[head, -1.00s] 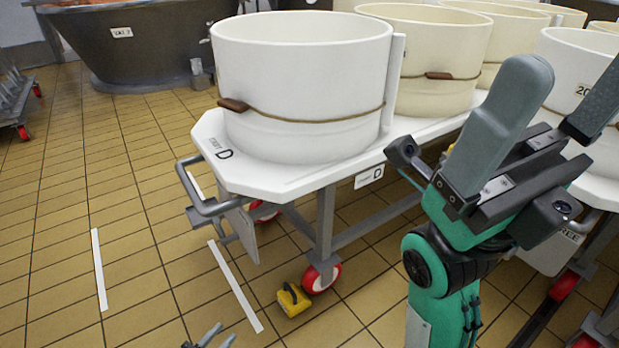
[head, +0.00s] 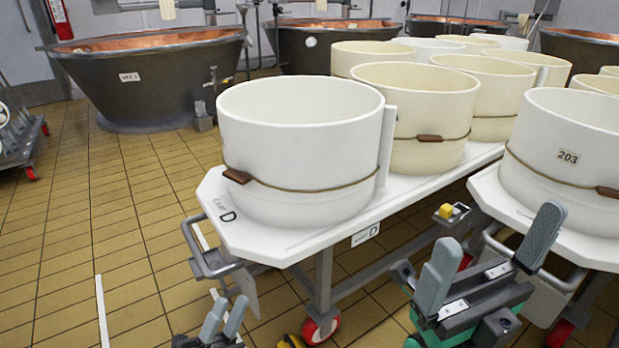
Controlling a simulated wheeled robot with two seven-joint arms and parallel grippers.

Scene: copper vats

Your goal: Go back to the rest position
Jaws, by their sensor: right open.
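My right gripper (head: 494,232) is at the lower right of the head view, in front of the carts. Its two grey fingers stand wide apart with nothing between them. My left gripper (head: 226,310) shows at the bottom edge, left of the middle, in front of the near cart's corner. Its two grey fingers are close together and no object shows between them. Whether they are open or shut is unclear. Most of the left arm is out of the picture.
A white cart (head: 268,243) marked D carries a white round tub (head: 298,140) and cream tubs (head: 413,105). Another cart with tub 203 (head: 569,150) stands right. Copper-lined vats (head: 150,80) stand behind. The tiled floor (head: 90,230) at left is largely clear.

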